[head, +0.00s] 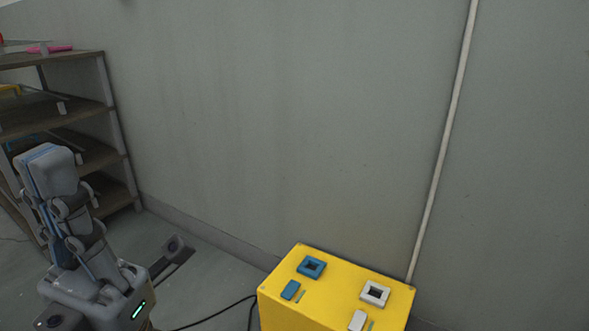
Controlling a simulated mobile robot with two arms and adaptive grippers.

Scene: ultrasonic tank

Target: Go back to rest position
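My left gripper (48,170) is at the lower left of the head view, raised above the floor with its fingers pointing up. A green light shows on its grey body. The fingers overlap from this angle, so I cannot tell whether they are open or shut, and no held object can be made out clearly. The gripper is well to the left of the yellow box and apart from it. My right gripper is not in view.
A yellow box (338,278) with blue and white square fittings and small switches stands at the lower middle. A black cable (215,317) runs left from it. A shelf unit (107,110) stands at the left. A pipe (446,140) runs down the grey wall.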

